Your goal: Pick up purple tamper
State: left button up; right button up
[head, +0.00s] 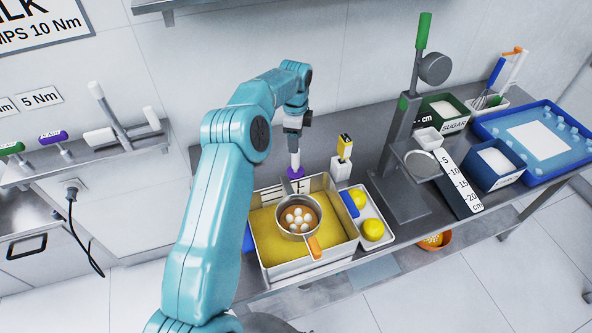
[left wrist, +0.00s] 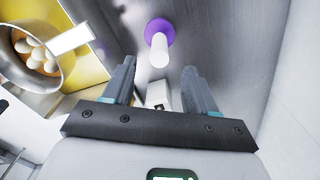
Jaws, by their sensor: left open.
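The purple tamper (head: 296,172) stands upright on the metal counter, just behind the tray with the pan. It has a purple round base and a white handle. My left gripper (head: 293,128) is above it, pointing down. In the left wrist view the tamper (left wrist: 159,50) lies just beyond the fingertips, its white handle towards the camera and roughly centred between them. The left gripper (left wrist: 159,72) is open, with nothing between its fingers. The exact gap from handle to fingertips is hard to judge. My right gripper is not in view.
A pan of eggs (head: 299,217) sits over a yellow-filled tray (head: 270,245) in front of the tamper. A white block with a yellow top (head: 341,168) stands to the right, near yellow fruit (head: 373,229). A tall grey stand (head: 405,125) is further right. The wall is close behind.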

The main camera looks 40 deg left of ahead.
aim_at(295, 158)
pick_arm(q)
jog(key=f, duration=0.2)
jog(key=shift+d+f, duration=0.2)
jog(key=shift+f, duration=0.15)
jog(key=shift+s+f, duration=0.2)
jog(key=shift+f, duration=0.05)
jog(key=shift+f+p, duration=0.25)
jog(key=shift+p, duration=0.1)
jog(key=f, duration=0.1)
jog(key=f+p, duration=0.1)
jog(key=f, duration=0.2)
jog(key=shift+w+a+f+p, duration=0.1)
jog(key=shift+w+p, duration=0.15)
jog(key=shift+p, duration=0.05)
jog(key=shift+s+f, duration=0.15)
jog(key=shift+f, duration=0.25)
jog(key=c, duration=1)
grip_shut()
